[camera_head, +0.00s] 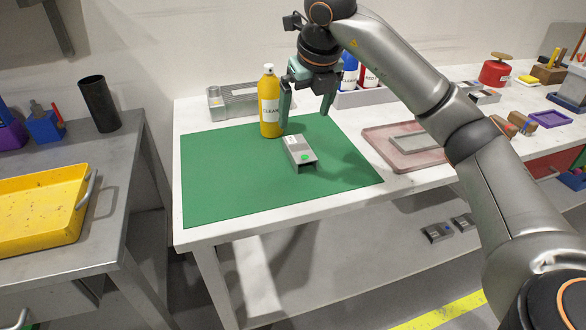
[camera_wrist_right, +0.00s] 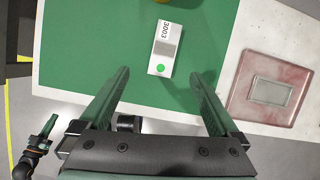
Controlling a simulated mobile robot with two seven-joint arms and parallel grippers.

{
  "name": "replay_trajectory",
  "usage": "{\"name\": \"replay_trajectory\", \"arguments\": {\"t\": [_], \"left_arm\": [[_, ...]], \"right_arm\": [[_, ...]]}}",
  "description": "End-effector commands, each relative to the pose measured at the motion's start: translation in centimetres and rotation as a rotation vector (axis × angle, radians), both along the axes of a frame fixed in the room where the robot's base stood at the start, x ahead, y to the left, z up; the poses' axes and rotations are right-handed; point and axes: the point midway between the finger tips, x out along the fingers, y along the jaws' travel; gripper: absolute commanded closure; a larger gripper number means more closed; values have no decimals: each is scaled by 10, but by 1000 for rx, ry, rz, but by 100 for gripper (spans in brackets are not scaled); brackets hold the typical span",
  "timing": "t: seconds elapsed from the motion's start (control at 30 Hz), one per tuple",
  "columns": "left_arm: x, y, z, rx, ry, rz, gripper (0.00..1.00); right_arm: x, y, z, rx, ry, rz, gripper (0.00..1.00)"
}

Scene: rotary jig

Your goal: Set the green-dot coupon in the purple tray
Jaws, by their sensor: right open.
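The green-dot coupon, a grey metal block (camera_head: 298,150) with a green dot on its near end, lies on the green mat. In the right wrist view the coupon (camera_wrist_right: 165,50) shows its label and dot, just beyond the fingertips. My right gripper (camera_head: 305,118) is open and empty, above and behind the coupon in the head view; its fingers (camera_wrist_right: 160,75) stand wide apart in the wrist view. A small purple tray (camera_head: 534,117) lies at the far right of the bench. My left gripper (camera_wrist_right: 46,130) seems to show small at the lower left of the wrist view, its jaws unclear.
A yellow bottle (camera_head: 270,108) stands close to the right gripper at the mat's back edge. A pinkish tray (camera_head: 378,138) holding a grey plate lies right of the mat (camera_head: 225,185). Wooden blocks (camera_head: 505,125) and a red container (camera_head: 495,72) stand near the purple tray.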

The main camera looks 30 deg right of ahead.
Motion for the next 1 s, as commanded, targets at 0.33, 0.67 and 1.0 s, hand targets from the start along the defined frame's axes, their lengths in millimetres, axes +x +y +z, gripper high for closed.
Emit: {"name": "replay_trajectory", "arguments": {"t": [0.33,0.67,1.0], "left_arm": [[2,-1,-4,-1,-7,-4,100],[-1,2,-11,3,0,0,100],[-4,3,-19,2,7,7,100]], "right_arm": [[11,-9,-28,46,-25,-136,3],[28,-14,-67,45,-26,-133,3],[45,-23,-105,46,-25,-133,3]]}}
